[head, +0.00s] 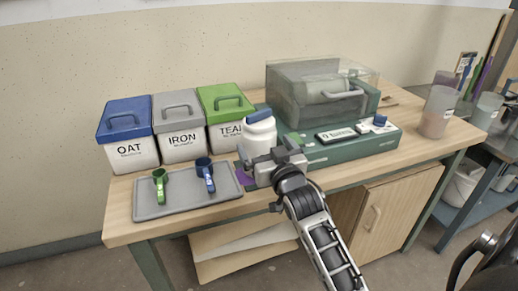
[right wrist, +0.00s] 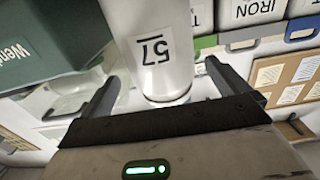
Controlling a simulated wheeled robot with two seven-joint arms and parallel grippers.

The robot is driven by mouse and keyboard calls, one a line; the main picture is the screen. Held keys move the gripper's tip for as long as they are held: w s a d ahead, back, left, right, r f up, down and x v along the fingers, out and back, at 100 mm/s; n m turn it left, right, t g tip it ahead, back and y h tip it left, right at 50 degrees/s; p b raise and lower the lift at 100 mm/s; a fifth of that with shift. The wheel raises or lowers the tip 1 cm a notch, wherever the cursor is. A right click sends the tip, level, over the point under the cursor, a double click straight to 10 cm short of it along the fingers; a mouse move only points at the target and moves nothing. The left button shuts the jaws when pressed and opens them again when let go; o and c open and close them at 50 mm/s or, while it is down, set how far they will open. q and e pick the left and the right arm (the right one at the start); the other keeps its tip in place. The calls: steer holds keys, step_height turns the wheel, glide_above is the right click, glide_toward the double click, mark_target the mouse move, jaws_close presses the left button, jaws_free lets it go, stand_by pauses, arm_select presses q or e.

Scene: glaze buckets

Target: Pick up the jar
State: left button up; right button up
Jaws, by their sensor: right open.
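The white jar (head: 261,134) with a blue-grey lid stands on the wooden table, in front of the green bin. In the right wrist view the jar (right wrist: 152,45) bears a label reading 57. My right gripper (head: 268,154) is open at the front of the jar and hides its lower part in the head view. In the right wrist view, the jar shows between the two spread fingers of the gripper (right wrist: 160,74); I cannot tell whether either finger touches it. My left gripper is not in view.
A cup (head: 438,112) sits far right.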

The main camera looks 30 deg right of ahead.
steer(key=x, duration=0.4)
steer(key=shift+w+r, duration=0.1)
steer(key=shift+w, duration=0.3)
steer(key=c, duration=0.9)
steer(key=shift+r, duration=0.3)
steer(key=c, duration=0.3)
steer(key=shift+r, duration=0.1)
